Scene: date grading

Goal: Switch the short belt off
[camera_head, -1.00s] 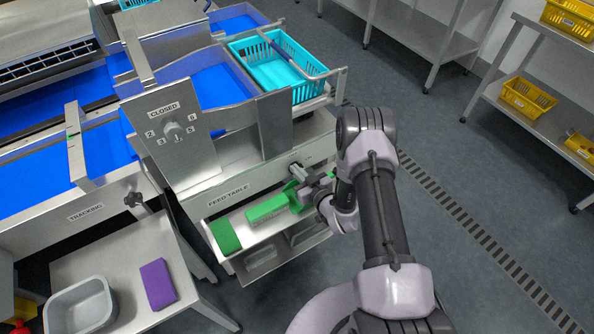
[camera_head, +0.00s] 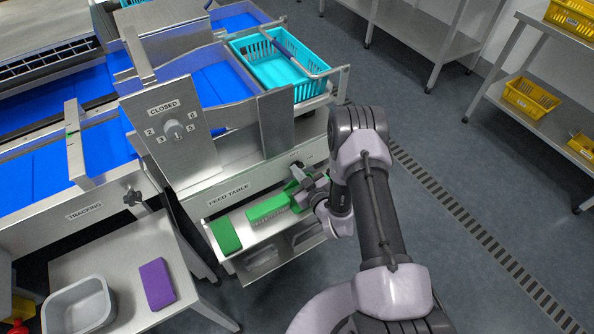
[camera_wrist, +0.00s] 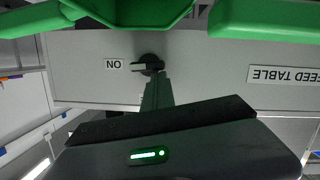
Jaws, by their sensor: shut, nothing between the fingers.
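A dark rotary switch (camera_wrist: 150,62) sits on the grey front panel of the feed table in the wrist view, which is upside down. Its light pointer lies toward the "ON" label (camera_wrist: 115,64). My gripper (camera_wrist: 154,80) is shut and empty, with its fingertips right at the switch; I cannot tell whether they touch it. In the head view my gripper (camera_head: 303,177) is at the right end of the feed table's front panel (camera_head: 250,186). There the gripper and arm mostly hide the switch. Blue belt (camera_head: 215,82) shows behind the panel.
Green edges hang close at the top of the wrist view. A numbered dial (camera_head: 174,130) stands on the left plate.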

